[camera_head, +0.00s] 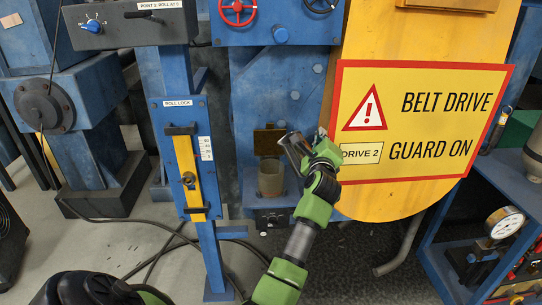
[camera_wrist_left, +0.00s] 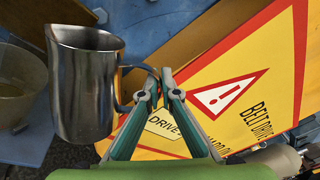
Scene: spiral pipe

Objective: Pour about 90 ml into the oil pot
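My left gripper (camera_head: 312,152) is shut on the handle of a shiny metal jug (camera_head: 295,146). In the left wrist view, the fingertips (camera_wrist_left: 163,84) close at the handle of the jug (camera_wrist_left: 84,85). In the head view the jug looks tilted, its mouth towards the upper left. A cloudy, see-through pot, which seems to be the oil pot (camera_head: 271,180), stands lower and a little left of the jug. It also shows at the left of the wrist view (camera_wrist_left: 14,92), apart from the jug. No stream shows, and I cannot see the jug's contents. My right gripper is not in view.
A yellow belt guard (camera_head: 395,195) with a warning sign (camera_head: 420,120) stands close right of my left gripper. A blue post with a roll-lock slider (camera_head: 187,170) stands left of the pot. A brown plate (camera_head: 268,140) is behind the pot. A cart with a gauge (camera_head: 505,222) stands far right.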

